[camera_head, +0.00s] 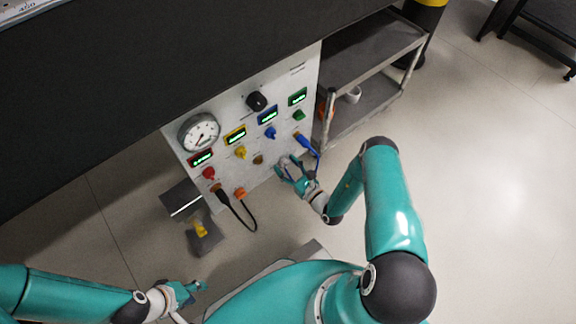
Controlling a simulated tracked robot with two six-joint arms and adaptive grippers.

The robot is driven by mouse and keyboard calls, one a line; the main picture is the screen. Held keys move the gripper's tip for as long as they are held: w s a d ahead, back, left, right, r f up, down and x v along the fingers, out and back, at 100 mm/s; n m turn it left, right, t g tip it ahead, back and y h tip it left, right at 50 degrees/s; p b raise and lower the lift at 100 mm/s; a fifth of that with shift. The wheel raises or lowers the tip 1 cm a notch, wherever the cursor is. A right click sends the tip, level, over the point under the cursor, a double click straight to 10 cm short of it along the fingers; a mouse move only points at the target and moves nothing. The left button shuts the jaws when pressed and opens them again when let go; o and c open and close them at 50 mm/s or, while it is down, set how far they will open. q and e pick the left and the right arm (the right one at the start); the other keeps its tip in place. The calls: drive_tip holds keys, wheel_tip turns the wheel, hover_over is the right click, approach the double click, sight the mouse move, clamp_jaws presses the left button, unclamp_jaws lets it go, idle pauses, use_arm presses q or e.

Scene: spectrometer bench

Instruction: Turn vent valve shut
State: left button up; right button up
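A pale upright instrument panel (228,107) holds coloured knobs: red (209,173), yellow (240,152), blue (270,132), green (298,115), black (257,101) and orange (240,193). The labels are too small to read, so I cannot tell which knob is the vent valve. My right gripper (287,168) is at the panel's lower right edge with its fingers spread. The fingers hide the panel there, and I cannot tell if they touch anything. My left gripper (197,287) is low at the lower left, away from the panel; its fingers are too small to judge.
A round gauge (199,133) is on the panel's left. A grey shelf cart (372,105) with a white cup (353,95) stands right. A yellow object (200,229) is below the panel.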

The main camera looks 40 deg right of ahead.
drive_tip(key=c, duration=1)
drive_tip(key=shift+d, duration=0.15)
clamp_jaws()
unclamp_jaws()
drive_tip(key=shift+a+f+n+p, duration=0.15)
drive_tip(key=shift+n+p, duration=1.1)
drive_tip(key=shift+n, duration=1.7)
drive_tip(key=shift+a+n+p, duration=0.2)
drive_tip(key=shift+n+p, duration=1.05)
drive_tip(key=shift+n, duration=1.65)
drive_tip(key=shift+a+f+n+p, duration=0.15)
drive_tip(key=shift+n+p, duration=1.1)
drive_tip(key=shift+n, duration=1.7)
